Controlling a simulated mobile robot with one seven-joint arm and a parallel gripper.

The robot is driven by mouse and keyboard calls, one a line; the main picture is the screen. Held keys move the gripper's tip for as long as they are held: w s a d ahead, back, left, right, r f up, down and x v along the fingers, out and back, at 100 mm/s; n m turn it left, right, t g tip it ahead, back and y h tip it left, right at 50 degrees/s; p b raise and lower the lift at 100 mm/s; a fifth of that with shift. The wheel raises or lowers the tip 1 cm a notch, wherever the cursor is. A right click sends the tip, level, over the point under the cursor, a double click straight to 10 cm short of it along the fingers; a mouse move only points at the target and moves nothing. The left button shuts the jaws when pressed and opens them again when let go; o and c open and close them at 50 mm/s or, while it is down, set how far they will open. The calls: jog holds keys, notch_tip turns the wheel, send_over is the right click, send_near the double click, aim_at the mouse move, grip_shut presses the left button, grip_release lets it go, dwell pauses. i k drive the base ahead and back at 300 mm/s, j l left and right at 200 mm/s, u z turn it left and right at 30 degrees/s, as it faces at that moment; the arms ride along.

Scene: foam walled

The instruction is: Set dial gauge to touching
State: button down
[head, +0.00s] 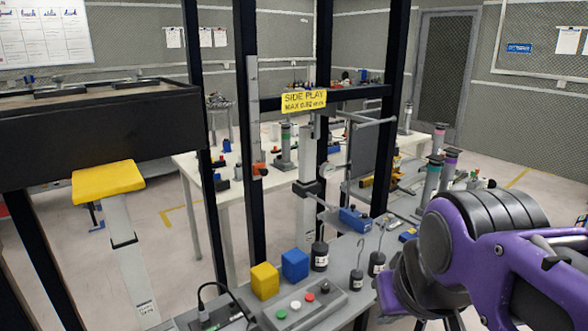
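A yellow sign (304,101) reading "SIDE PLAY MAX" with a small figure hangs on a black upright frame. Left of it stands a tall grey vertical bar (254,115) with a small orange piece (259,169) on it. Below the sign is a pale upright post (306,155) with a dark clamp-like block. I cannot tell whether any of these parts touch a gauge. My purple arm fills the lower right; its gripper does not show.
Black posts (245,190) rise here. A yellow pad (107,181) is left. A white table (190,162) stands behind.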

aim_at(348, 214)
jog(key=i+l+u, duration=0.2)
jog(key=l, duration=0.3)
jog(key=i+l+u, duration=0.15)
jog(key=l, duration=0.4)
jog(key=i+l+u, duration=0.2)
jog(key=l, duration=0.4)
jog(key=i+l+u, duration=0.15)
jog(key=l, duration=0.4)
jog(key=l+u, duration=0.2)
jog(key=l, duration=0.4)
jog(key=l+u, duration=0.1)
jog(key=l, duration=0.45)
jog(key=k+l, duration=0.1)
jog(key=l, duration=0.4)
jog(key=i+j+u, duration=0.1)
jog(key=i+j, duration=0.05)
jog(key=j, duration=0.05)
